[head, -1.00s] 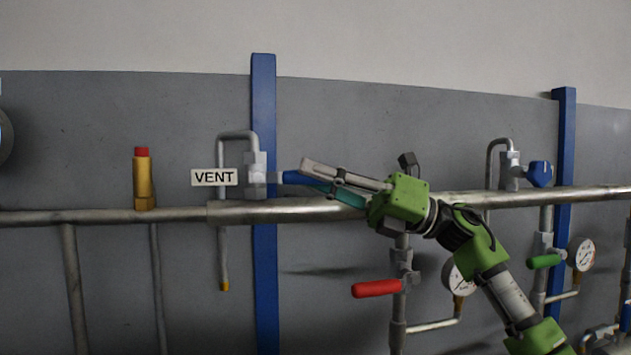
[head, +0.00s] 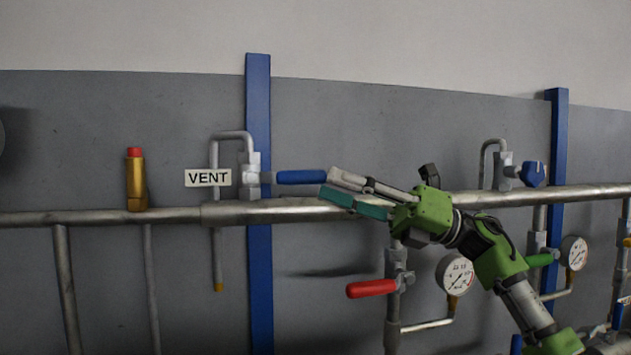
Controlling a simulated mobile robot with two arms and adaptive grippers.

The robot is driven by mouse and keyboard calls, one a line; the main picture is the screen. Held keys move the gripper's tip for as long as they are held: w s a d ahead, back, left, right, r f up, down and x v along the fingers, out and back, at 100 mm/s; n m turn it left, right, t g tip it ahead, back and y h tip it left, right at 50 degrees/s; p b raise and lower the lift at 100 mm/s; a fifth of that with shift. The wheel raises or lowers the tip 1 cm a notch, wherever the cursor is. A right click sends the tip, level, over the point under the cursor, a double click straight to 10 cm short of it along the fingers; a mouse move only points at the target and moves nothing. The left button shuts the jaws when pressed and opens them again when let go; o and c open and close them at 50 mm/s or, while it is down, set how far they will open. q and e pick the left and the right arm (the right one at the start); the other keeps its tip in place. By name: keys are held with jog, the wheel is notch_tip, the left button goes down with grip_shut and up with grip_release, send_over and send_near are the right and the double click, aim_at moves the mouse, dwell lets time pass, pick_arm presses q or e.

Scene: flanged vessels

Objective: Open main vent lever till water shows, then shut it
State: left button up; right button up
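The blue vent lever (head: 301,177) points right, level, from the grey vent valve (head: 252,176) beside the VENT label (head: 208,178). A thin vent tube (head: 216,240) hooks over from the valve and hangs down to a yellow tip (head: 219,287); no water shows at it. My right gripper (head: 333,186) is just right of the lever's free end, its fingers pointing left and apart, with nothing between them. Whether a fingertip touches the lever end I cannot tell. My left gripper is not in view.
A horizontal pipe (head: 270,211) runs below the lever. Below my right gripper are a red lever (head: 371,288) and a gauge (head: 455,275). Another blue handle (head: 534,174) sits at right. A brass valve with red cap (head: 136,180) stands at left.

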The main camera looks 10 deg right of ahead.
jog(key=v, duration=0.6)
jog(key=shift+d+f, duration=0.1)
jog(key=shift+d, duration=0.25)
